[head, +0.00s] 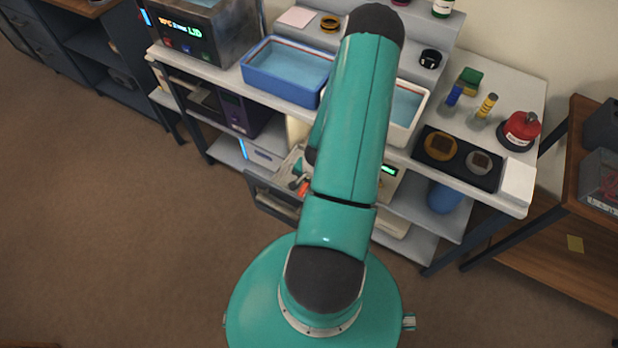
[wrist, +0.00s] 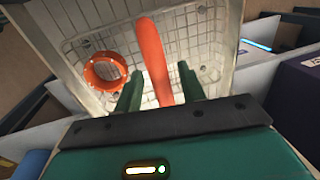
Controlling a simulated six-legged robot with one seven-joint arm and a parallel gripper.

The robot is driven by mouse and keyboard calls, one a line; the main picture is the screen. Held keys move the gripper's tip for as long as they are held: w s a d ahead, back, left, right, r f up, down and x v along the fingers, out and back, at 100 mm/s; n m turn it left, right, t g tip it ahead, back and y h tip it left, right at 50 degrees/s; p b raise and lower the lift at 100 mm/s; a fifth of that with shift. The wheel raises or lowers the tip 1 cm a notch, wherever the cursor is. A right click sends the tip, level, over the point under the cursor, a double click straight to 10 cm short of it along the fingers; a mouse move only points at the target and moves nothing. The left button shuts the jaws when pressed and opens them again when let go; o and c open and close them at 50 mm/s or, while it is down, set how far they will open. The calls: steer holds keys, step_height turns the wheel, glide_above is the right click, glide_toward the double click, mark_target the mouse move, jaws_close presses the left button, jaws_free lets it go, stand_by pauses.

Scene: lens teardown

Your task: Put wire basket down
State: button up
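The pale wire basket (wrist: 215,40) fills the upper middle of the wrist view, with its grid floor showing. Its orange handle (wrist: 153,55) runs between the two dark green fingers of my gripper (wrist: 160,84). Narrow gaps seem to show on both sides of the handle, so the fingers look open around it. An orange ring (wrist: 105,70) lies inside the basket on the left. In the head view, a small part of the basket (head: 294,163) shows low by the bench's lower shelf, left of my arm. My arm hides my gripper there.
A dark open drawer (head: 268,203) is near the basket. The floor at left is clear.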

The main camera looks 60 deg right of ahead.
step_height(320, 180, up, 12)
steer(key=s, duration=0.2)
steer(key=shift+f, duration=0.2)
steer(key=w+a+r+n+t, duration=0.1)
steer(key=w+a+r+n, duration=0.4)
steer(key=r, duration=0.6)
steer(key=w+a+r+n, duration=0.4)
steer(key=w+a+r, duration=0.35)
steer(key=r, duration=0.45)
steer(key=s+a+r+n+t, duration=0.1)
steer(key=s+a+r+n, duration=0.3)
steer(key=a+r, duration=0.4)
steer(key=s+a+r+n+t, duration=0.1)
steer(key=s+a+r+n, duration=0.3)
steer(key=a+r, duration=0.5)
steer(key=shift+s+a+r+t, duration=0.15)
steer(key=shift+s+a+t, duration=0.15)
steer(key=shift+a, duration=0.2)
steer(key=shift+d, duration=0.1)
